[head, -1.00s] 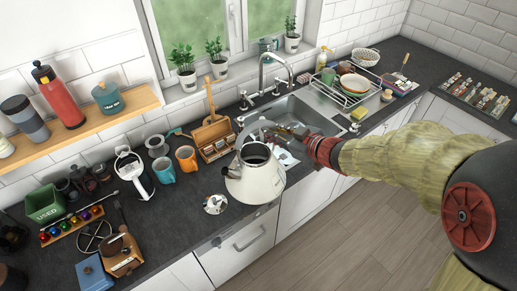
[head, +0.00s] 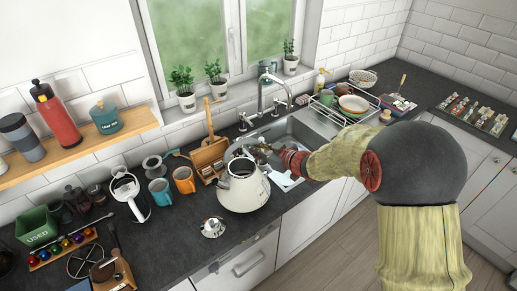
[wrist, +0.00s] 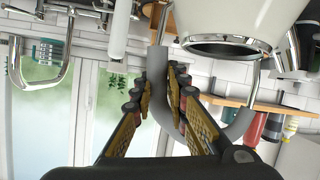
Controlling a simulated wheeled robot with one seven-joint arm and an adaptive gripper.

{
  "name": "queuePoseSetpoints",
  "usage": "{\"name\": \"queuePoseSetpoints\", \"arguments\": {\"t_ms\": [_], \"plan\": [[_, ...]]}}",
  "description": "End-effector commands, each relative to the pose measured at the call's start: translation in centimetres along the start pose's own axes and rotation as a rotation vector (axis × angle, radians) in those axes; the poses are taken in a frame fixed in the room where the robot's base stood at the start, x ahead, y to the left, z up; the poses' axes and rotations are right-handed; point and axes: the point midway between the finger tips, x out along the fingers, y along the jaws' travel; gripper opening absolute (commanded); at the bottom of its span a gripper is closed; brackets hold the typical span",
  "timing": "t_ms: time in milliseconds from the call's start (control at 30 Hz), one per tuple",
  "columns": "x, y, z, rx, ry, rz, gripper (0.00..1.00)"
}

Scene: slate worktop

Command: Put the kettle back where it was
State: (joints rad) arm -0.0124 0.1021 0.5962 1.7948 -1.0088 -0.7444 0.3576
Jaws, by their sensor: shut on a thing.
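The cream kettle (head: 243,192) is upright with its round top open, left of the sink and near the worktop's front edge. I cannot tell whether its base touches the worktop. My gripper (head: 264,148) is shut on the kettle's grey arched handle, at the kettle's upper right. In the wrist view, which is upside down, the gripper's padded fingers (wrist: 166,92) close around the handle, and the kettle's body (wrist: 240,18) fills the top. A small silver lid-like piece with a knob (head: 213,228) lies on the worktop in front of the kettle.
The sink (head: 290,140) is to the right, with a dish rack (head: 350,105) beyond. Bare worktop (head: 170,240) lies to the front left.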

Motion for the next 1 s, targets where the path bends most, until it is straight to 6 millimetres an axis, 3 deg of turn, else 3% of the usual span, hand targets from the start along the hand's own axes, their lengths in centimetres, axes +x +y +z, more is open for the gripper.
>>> {"name": "queuePoseSetpoints", "arguments": {"t_ms": [300,700,733,1000], "plan": [[1.8,-0.4,2.7,0.0,0.005,0.002,0.0],[1.9,-0.5,3.1,0.0,0.005,0.002,0.0],[1.9,-0.6,3.5,0.001,-0.001,0.0,0.16],[1.9,-0.6,3.4,0.001,-0.001,0.0,0.32]]}}
